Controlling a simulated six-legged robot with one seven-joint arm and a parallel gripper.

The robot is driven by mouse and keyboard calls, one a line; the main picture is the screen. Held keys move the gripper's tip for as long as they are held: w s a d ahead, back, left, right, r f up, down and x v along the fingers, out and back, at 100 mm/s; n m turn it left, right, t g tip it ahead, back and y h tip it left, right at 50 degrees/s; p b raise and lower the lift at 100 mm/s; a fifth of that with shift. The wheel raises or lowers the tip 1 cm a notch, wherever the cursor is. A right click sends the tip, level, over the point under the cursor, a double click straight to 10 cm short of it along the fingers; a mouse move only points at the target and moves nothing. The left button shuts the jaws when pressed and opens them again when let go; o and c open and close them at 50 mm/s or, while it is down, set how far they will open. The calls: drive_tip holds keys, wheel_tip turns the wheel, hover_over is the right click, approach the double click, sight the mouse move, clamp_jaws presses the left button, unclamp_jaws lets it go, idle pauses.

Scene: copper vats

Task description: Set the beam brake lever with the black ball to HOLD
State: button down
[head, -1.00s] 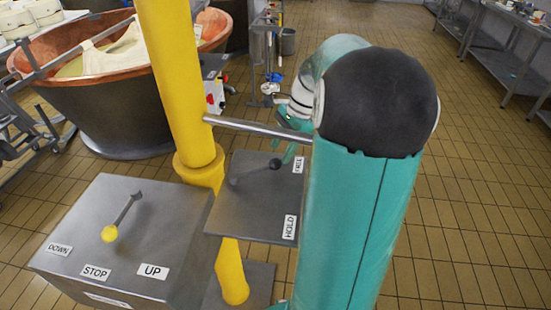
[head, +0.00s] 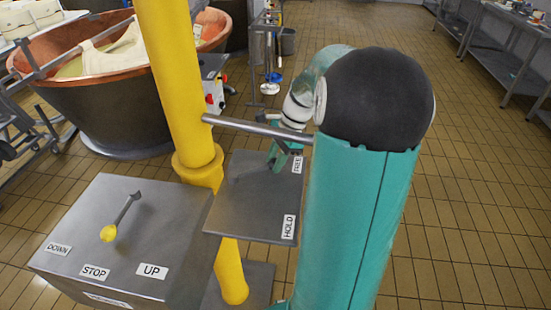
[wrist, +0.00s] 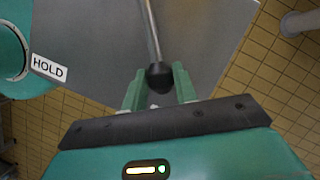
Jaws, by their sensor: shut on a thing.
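The beam brake lever (wrist: 151,30) is a thin metal rod ending in a black ball (wrist: 159,76). My gripper (wrist: 159,88) is shut on the black ball, with a green finger on each side of it. In the head view my gripper (head: 284,155) is over the right edge of the grey brake panel (head: 245,220), close to the FREE label (head: 297,165). It hides the ball there. The HOLD label (head: 288,227) is at the panel's near right corner, apart from the ball. It also shows at the left in the wrist view (wrist: 49,69).
A yellow post (head: 175,80) with a horizontal metal bar (head: 245,126) stands beside the panel. A grey box (head: 130,225) with a yellow-ball lever (head: 108,233) is at the near left. A copper vat (head: 100,100) stands behind. The tiled floor at right is open.

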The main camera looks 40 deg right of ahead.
drive_tip(key=shift+s+a+m, duration=0.35)
drive_tip(key=shift+s+m, duration=0.4)
drive_tip(key=shift+m, duration=0.05)
drive_tip(key=shift+t, duration=0.3)
drive_tip(key=c, duration=1.1)
unclamp_jaws()
drive_tip(key=shift+d+r, duration=0.1)
drive_tip(key=shift+r, duration=0.05)
drive_tip(key=v, duration=1.3)
drive_tip(key=shift+r, duration=0.35)
drive_tip(key=shift+s, duration=0.1)
